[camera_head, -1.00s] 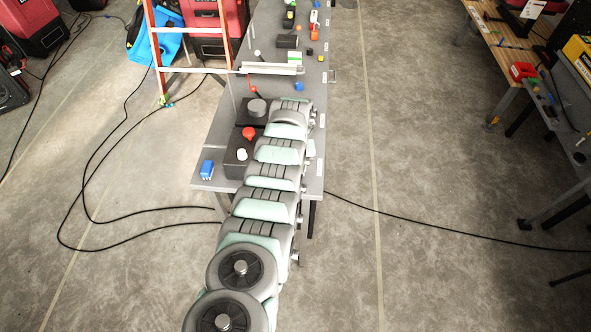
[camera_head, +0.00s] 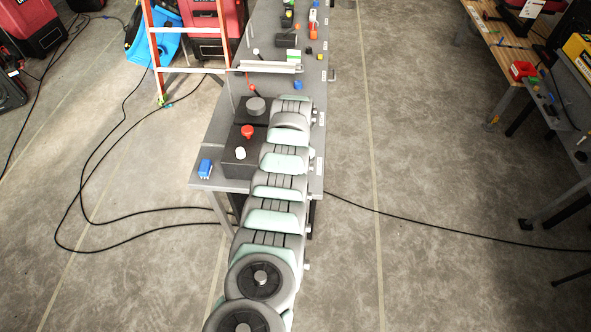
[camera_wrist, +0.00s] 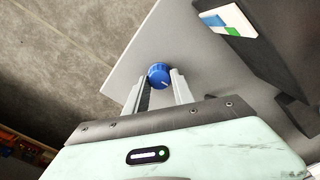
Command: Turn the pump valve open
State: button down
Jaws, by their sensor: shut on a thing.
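A round blue knob (camera_wrist: 159,76) with a pale line on its face sits between the fingertips of my gripper (camera_wrist: 160,82) in the wrist view. My gripper is shut on it, one pale finger on each side. In the head view a blue knob (camera_head: 298,85) shows on the grey bench (camera_head: 213,178), just beyond the end of my arm. My gripper itself cannot be made out there. No readable label shows which part is the pump valve.
A black box (camera_head: 241,158) with a red knob (camera_head: 248,131) and a white knob stands left of my arm. A blue block (camera_head: 206,168) lies at the bench's near left corner. A white and green box (camera_wrist: 228,20) is beyond the fingers.

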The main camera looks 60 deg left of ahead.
jog(key=shift+m, duration=0.6)
jog(key=c, duration=1.1)
grip_release()
jog(key=shift+o, duration=0.2)
notch_tip(320, 180, up, 11)
jog(key=shift+f, duration=0.15)
